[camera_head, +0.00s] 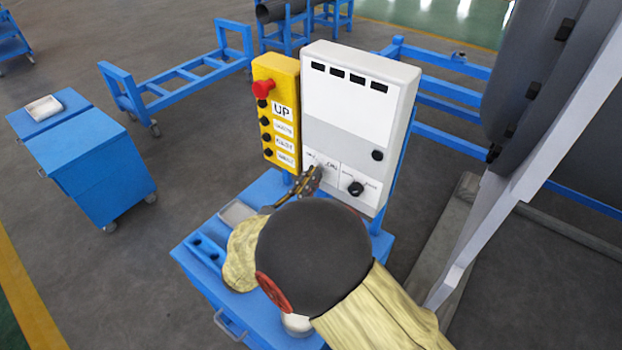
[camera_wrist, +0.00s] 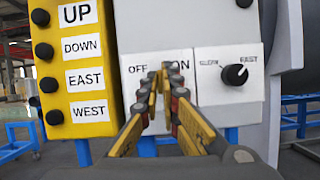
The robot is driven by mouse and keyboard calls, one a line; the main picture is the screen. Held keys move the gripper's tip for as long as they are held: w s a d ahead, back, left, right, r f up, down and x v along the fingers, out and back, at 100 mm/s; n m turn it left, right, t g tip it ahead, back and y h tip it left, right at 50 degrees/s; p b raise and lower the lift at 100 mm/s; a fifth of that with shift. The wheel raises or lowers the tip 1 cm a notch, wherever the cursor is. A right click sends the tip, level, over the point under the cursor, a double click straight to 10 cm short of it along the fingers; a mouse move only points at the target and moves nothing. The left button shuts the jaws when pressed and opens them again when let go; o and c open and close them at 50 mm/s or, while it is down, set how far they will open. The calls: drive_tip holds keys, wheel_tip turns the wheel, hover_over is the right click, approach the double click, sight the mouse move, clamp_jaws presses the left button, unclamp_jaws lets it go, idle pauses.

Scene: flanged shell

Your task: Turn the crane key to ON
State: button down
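The control box (camera_head: 360,100) is a white upright panel with an OFF/ON label plate (camera_wrist: 140,68) on its lower left. The crane key sits at this plate and is mostly hidden behind my fingers. My gripper (camera_wrist: 164,78) reaches the panel between the words OFF and ON. Its yellow and dark fingers converge closely there and appear closed around the key, though the contact is hidden. In the head view my gripper (camera_head: 308,180) is at the lower left of the white panel. Which way the key points cannot be made out.
A black selector knob (camera_wrist: 235,74) is right of the plate. A yellow pendant (camera_head: 278,110) with a red button (camera_head: 264,88) and several black buttons hangs on the left. A blue cart (camera_head: 205,250) stands below. A large grey shell (camera_head: 530,60) is at right.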

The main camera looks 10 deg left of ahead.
drive_tip(key=shift+a+m+g+h+b, duration=0.15)
drive_tip(key=shift+m+g+h, duration=0.5)
drive_tip(key=shift+m, duration=1.2)
drive_tip(key=shift+d+m+g+h+b, duration=0.15)
drive_tip(key=shift+m+g+h, duration=0.5)
drive_tip(key=shift+m, duration=1.25)
drive_tip(key=shift+a+m+g+h+b, duration=0.15)
drive_tip(key=shift+m+g+h+b, duration=0.45)
drive_tip(key=shift+m, duration=1.25)
drive_tip(key=shift+m+g+p, duration=0.3)
drive_tip(key=shift+g, duration=0.1)
drive_tip(key=c, duration=2)
unclamp_jaws()
drive_tip(key=shift+c, duration=0.2)
drive_tip(key=v, duration=1.2)
